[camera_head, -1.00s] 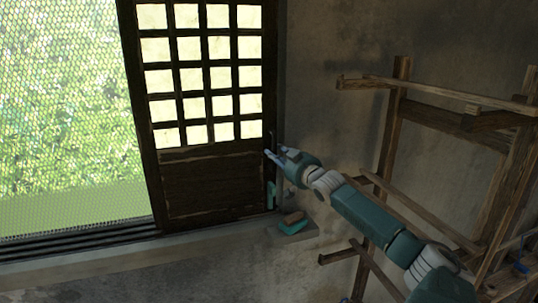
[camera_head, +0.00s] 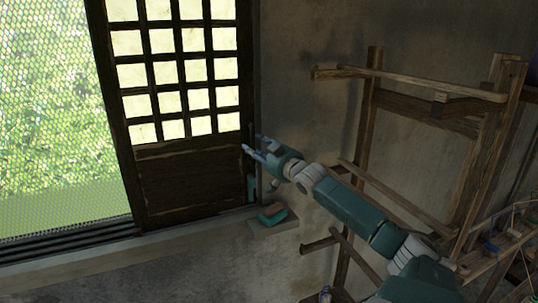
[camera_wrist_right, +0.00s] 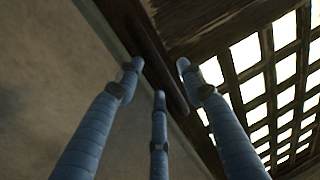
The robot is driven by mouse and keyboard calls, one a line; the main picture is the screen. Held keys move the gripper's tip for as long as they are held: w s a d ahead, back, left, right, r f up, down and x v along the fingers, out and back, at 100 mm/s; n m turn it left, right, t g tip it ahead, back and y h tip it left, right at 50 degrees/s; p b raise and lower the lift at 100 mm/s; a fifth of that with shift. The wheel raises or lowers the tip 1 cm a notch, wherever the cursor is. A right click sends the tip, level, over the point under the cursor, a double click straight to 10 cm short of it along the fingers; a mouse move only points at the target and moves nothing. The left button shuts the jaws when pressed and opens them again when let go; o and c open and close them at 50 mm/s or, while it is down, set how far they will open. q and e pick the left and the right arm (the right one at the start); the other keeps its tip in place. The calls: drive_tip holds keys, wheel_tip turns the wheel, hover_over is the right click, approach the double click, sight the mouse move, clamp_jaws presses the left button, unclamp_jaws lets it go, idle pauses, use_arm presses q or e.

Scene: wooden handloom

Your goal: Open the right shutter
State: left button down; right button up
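The right shutter (camera_head: 190,178) is a dark wooden panel with bright lattice panes above and a solid board below. It stands at the right end of the window opening, beside the wall. My right gripper (camera_head: 251,143) is at the shutter's right edge, at about the height where panes meet board. In the right wrist view my three blue fingers (camera_wrist_right: 158,75) are spread apart around a dark bar-like handle (camera_wrist_right: 158,62) on the shutter's edge. I cannot tell whether any finger touches it. The lattice fills the right of that view. My left gripper is not in view.
Left of the shutter the window is covered by mesh (camera_head: 55,120) with greenery behind. A small turquoise and brown object (camera_head: 273,214) lies on the sill below my right gripper. A wooden loom frame (camera_head: 372,130) stands to the right, close behind my right arm.

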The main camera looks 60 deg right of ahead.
drive_tip(key=v, duration=1)
drive_tip(key=shift+s, duration=0.35)
drive_tip(key=shift+r, duration=0.1)
